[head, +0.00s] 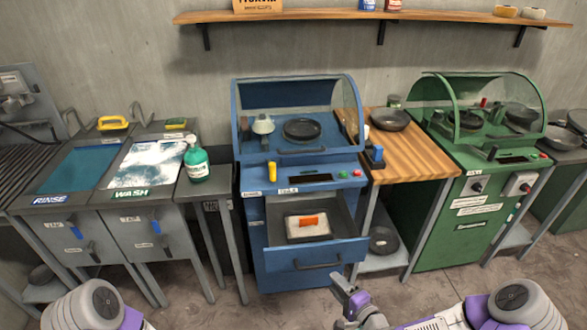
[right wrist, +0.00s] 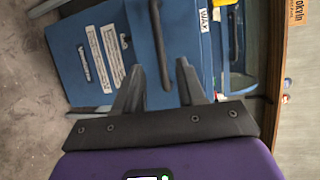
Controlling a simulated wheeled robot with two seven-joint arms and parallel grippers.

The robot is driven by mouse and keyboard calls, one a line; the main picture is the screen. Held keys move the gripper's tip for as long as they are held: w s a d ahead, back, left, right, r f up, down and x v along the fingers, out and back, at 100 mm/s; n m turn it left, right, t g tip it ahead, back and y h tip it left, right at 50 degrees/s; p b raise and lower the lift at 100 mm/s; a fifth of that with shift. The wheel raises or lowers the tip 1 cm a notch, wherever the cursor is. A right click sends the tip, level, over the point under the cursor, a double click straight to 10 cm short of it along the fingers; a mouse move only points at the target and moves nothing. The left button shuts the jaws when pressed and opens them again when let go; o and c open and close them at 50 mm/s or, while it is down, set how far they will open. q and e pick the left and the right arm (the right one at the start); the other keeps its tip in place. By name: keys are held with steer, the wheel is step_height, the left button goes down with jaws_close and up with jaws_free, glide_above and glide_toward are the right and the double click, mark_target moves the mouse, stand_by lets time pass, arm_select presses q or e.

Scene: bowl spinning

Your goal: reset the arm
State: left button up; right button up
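My right gripper (head: 350,294) is low at the bottom of the head view, in front of the blue machine (head: 262,225) and apart from it. In the right wrist view my right gripper (right wrist: 160,66) has its two fingers spread with nothing between them. Beyond them lies the blue machine (right wrist: 145,35), seen sideways, with a dark handle and a "WAX" label. My left gripper is not in view; only a part of my left arm shows at the bottom left.
The blue machine's drawer (head: 318,248) stands open, with a white block and an orange piece inside. At left are the rinse and wash sinks (head: 150,163) with a green bottle (head: 196,163). A wooden counter (head: 412,153) and green machine (head: 470,200) stand right. Floor before them is clear.

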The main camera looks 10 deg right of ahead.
steer(key=s+a+f+n+g+y+p, duration=0.1)
steer(key=s+a+f+n+g+p, duration=0.1)
steer(key=s+a+f+n+g, duration=0.45)
steer(key=s+a+f+n+g+h, duration=0.1)
steer(key=s+a+f+n+g, duration=0.2)
steer(key=s+g, duration=0.1)
steer(key=s+a+f+n+g+h+p, duration=0.1)
steer(key=s+a+f+n+g, duration=0.2)
steer(key=s, duration=0.4)
steer(key=shift+s+a+f+g, duration=0.2)
steer(key=shift+f+g, duration=0.35)
steer(key=shift+f, duration=0.2)
